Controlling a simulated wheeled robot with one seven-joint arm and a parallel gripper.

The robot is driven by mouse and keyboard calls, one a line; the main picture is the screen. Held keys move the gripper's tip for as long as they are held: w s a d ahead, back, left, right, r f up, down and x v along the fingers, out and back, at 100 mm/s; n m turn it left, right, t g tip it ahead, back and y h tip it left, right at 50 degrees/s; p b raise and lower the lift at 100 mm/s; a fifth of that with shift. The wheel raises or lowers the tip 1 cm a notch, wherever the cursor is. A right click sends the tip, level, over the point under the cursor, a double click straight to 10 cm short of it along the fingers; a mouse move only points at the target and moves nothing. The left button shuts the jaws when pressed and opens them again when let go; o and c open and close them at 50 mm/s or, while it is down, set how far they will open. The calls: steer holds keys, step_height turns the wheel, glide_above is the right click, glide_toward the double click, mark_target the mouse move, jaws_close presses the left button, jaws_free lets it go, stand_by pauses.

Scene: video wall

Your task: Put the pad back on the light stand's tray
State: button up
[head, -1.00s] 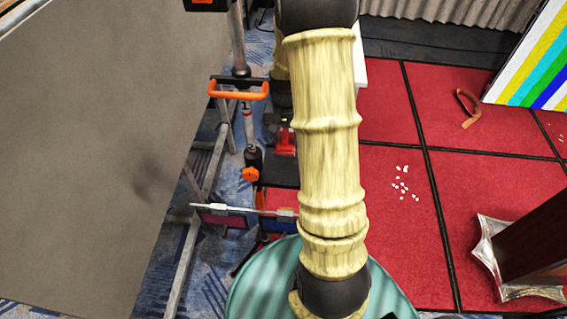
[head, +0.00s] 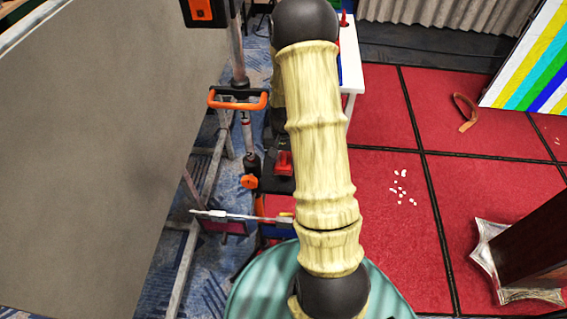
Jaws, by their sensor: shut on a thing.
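My arm crosses the middle of the head view and hides much of what lies behind it. I cannot make out my gripper's fingertips. The light stand appears to be the upright pole with an orange-handled bracket (head: 238,98) and an orange knob (head: 250,181), left of my arm. I cannot clearly tell its tray from the clutter beside it. A small red part (head: 284,163) shows against dark surfaces at my arm's left edge. I cannot identify the pad with certainty.
A large grey panel (head: 95,150) fills the left side. A thin pale bar (head: 240,216) lies low, left of my arm. A white table (head: 350,75) stands behind my arm. Red floor tiles (head: 385,235) to the right hold small white bits (head: 403,188) and a brown curved piece (head: 465,112).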

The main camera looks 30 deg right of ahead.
mark_target(283, 164)
steer(key=shift+f+p, duration=0.5)
steer(key=shift+f, duration=1.45)
steer(key=o, duration=0.9)
steer(key=shift+f, duration=0.1)
step_height(283, 164, up, 12)
steer(key=b, duration=0.3)
